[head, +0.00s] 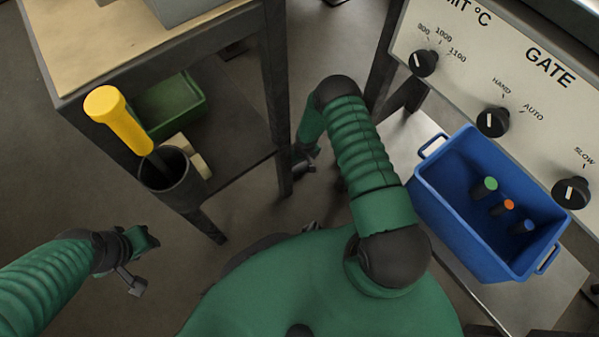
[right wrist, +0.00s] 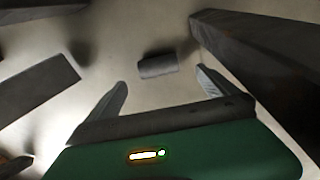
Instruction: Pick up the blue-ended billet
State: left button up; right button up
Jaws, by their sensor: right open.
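The blue-ended billet (head: 523,227) stands in a blue bin (head: 437,195) at the right of the head view. Its dark body is mostly hidden inside the bin. An orange-ended billet (head: 503,207) and a green-ended billet (head: 485,188) are in a row beside it. My right gripper (head: 304,160) hangs low near the table leg, well left of the bin and partly hidden by my arm. In the right wrist view its fingers (right wrist: 162,90) are spread apart with nothing between them. My left gripper (head: 140,265) is at the lower left, empty; its jaw gap is unclear.
A furnace panel (head: 470,80) with black knobs stands behind the bin. At left, a table (head: 70,60) has a lower shelf with a green bin (head: 170,105) and a dark holder (head: 180,180) with a yellow-handled tool (head: 118,118). Open floor lies between.

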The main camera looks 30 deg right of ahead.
jog(key=f+b, duration=0.2)
jog(key=w+f+b, duration=0.1)
jog(key=f, duration=0.2)
jog(key=f+b, duration=0.2)
jog(key=f, duration=0.1)
jog(key=shift+w+d+b, duration=0.25)
jog(key=shift+d+b, duration=0.05)
jog(key=shift+r, duration=0.1)
grip_shut()
